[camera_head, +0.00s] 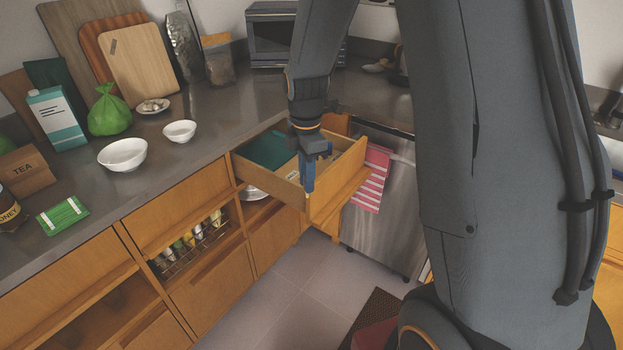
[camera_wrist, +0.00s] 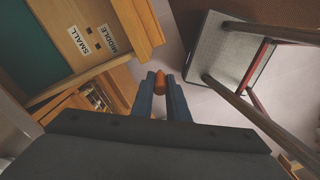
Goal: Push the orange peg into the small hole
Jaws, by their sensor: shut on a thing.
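My gripper (camera_wrist: 160,84) is shut on the orange peg (camera_wrist: 160,80), whose tip shows between the blue fingertips in the wrist view. In the head view my gripper (camera_head: 307,190) hangs in front of the open drawer's near corner, and the peg cannot be made out. The pale wooden surface in the drawer carries a label SMALL (camera_wrist: 78,40) and a label MIDDLE (camera_wrist: 108,38), with small dark square holes (camera_wrist: 93,38) between them. Which hole belongs to which label is hard to tell. The peg appears beyond the drawer's edge, apart from the holes.
The open drawer (camera_head: 345,168) sticks out beside a dishwasher (camera_head: 383,230) with a striped towel (camera_head: 371,180). A green panel (camera_head: 268,149) lies inside the drawer. A stool (camera_wrist: 235,50) stands on the floor. Bowls (camera_head: 122,155) and packages are on the counter. Floor left of the stool is clear.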

